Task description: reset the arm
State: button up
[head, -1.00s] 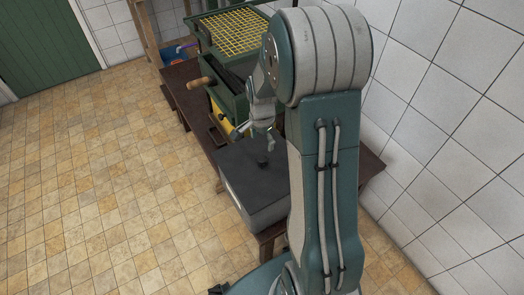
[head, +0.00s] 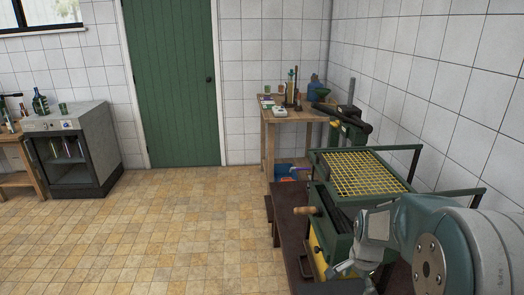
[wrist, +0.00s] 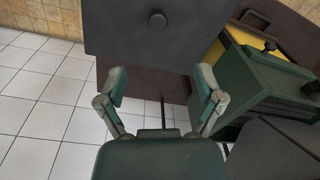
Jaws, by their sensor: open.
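My gripper (wrist: 162,100) shows in the wrist view with its two green-tipped fingers spread apart and nothing between them. Beyond the fingertips is a dark grey lid (wrist: 143,30) with a round black knob, lying over a dark brown bench. My arm's joints fill the lower right of the head view, and the fingertips are mostly hidden there.
A green machine with a yellow grid top (head: 360,173) stands on the brown bench (head: 290,240), close to my arm. A wooden table (head: 268,140) with bottles stands behind it. A grey cabinet (head: 70,148) and green door (head: 175,80) are farther off. Tiled floor at left is clear.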

jog(key=s+a+r+n+t, duration=0.2)
jog(key=s+a+r+n, duration=0.3)
jog(key=s+r, duration=0.3)
jog(key=s+a+r+n+t, duration=0.3)
jog(key=s+a+r+n, duration=0.3)
jog(key=s, duration=0.4)
jog(key=shift+r+n, duration=0.85)
jog(key=shift+n, duration=0.35)
jog(key=shift+s, duration=0.1)
